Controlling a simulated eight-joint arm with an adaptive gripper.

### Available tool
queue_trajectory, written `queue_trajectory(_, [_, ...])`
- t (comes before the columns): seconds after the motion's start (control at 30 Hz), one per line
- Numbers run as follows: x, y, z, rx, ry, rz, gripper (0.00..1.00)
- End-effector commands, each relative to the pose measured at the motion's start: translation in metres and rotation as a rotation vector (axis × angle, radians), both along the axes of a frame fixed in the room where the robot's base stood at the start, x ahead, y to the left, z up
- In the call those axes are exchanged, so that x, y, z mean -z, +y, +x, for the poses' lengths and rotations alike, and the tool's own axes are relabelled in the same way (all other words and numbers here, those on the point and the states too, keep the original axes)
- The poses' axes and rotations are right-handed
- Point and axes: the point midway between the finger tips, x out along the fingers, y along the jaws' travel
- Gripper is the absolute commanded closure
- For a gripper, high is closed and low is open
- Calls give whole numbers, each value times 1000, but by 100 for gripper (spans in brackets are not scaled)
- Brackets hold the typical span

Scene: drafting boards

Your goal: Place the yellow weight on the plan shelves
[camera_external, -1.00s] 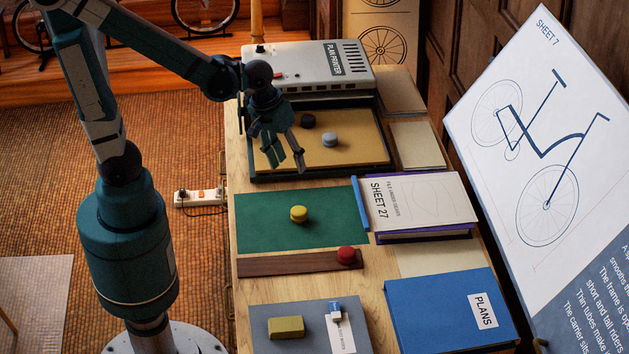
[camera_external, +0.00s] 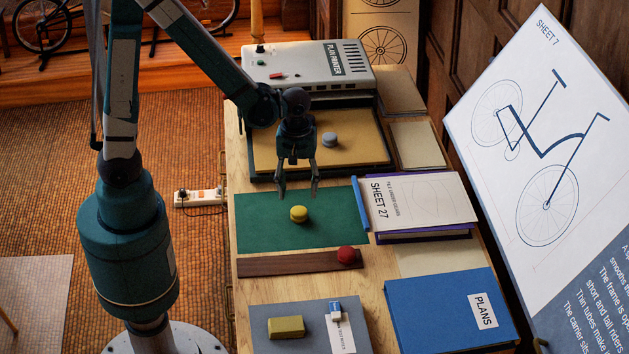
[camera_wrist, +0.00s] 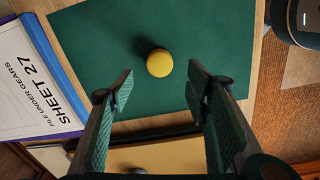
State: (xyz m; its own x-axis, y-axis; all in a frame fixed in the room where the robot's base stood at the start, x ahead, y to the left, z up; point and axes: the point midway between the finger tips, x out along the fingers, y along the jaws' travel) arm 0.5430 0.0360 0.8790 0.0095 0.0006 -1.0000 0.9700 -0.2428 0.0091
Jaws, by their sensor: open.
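My gripper (camera_external: 299,192) is open and empty, pointing down above the mat's back edge, a little behind and above the weight. In the wrist view my two fingers (camera_wrist: 160,80) stand wide apart with nothing between them. I cannot pick out plan shelves for certain in these frames.
A red weight (camera_external: 346,256) sits on a dark brown strip (camera_external: 285,263) in front of the mat. A grey weight (camera_external: 329,139) lies in the tan tray behind. The Sheet 27 stack (camera_external: 418,200) and blue Plans folder (camera_external: 440,312) are to the right.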

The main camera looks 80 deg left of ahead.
Motion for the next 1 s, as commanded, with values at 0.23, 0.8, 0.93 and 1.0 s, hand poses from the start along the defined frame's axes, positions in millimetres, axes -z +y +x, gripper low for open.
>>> queue_trajectory(0.23, [5, 1, 1, -23, 10, -1, 52])
queue_trajectory(0.8, [23, 0, 1, -21, 9, -1, 52])
queue_trajectory(0.93, [30, 1, 1, -21, 9, -1, 52])
queue_trajectory(1.0, [31, 0, 1, -21, 9, -1, 52])
